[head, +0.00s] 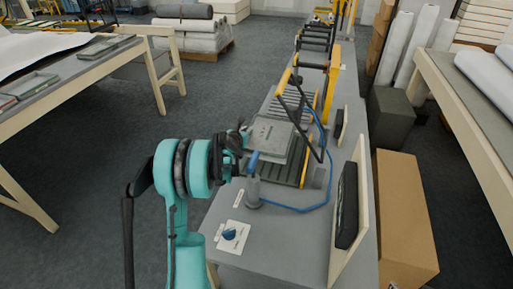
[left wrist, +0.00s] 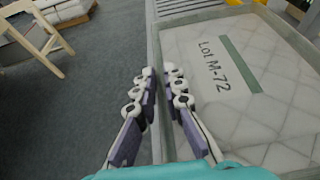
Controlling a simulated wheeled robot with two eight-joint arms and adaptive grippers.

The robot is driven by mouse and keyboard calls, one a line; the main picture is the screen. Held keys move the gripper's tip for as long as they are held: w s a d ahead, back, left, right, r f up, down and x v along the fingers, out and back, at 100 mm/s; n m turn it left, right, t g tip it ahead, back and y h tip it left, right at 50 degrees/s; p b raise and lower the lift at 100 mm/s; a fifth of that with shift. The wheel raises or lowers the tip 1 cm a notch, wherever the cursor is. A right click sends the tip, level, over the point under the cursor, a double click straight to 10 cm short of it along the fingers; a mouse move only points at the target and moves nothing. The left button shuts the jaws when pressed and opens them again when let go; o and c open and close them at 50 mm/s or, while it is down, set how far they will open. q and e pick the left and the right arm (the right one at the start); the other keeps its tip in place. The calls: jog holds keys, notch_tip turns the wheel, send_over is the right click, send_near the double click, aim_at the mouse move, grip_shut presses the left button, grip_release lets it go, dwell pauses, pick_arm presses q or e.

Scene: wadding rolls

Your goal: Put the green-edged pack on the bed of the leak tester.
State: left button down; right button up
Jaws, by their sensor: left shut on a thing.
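A flat pack (head: 270,132) with a pale grey-green rim is at the leak tester on the bench. My left gripper (head: 243,137) is shut on its left edge. In the left wrist view, the two fingers (left wrist: 164,95) straddle the rim of the pack (left wrist: 240,110), which is clear-topped, quilted inside and printed "Lot M-72". The leak tester's dark ribbed bed (head: 292,174) shows below and right of the pack; the pack covers part of it. I cannot tell whether the pack touches the bed. A dark frame stands over the bed's right side. My right gripper is not in view.
A grey post with a blue handle (head: 253,190) and a blue hose (head: 300,209) stand close in front of the bed. A blue knob (head: 229,234) is nearer. A board with a black pad (head: 347,205) stands right. Other packs (head: 36,85) lie on the left table.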

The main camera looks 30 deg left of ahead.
aim_at(252, 138)
pick_arm(q)
jog(key=d+f, duration=0.2)
jog(key=d, duration=0.1)
jog(key=shift+w+d+b, duration=0.15)
jog(key=shift+b, duration=0.2)
notch_tip(252, 138, down, 4)
jog(key=shift+f+b, duration=0.15)
jog(key=shift+b, duration=0.75)
jog(key=c, duration=1.6)
grip_release()
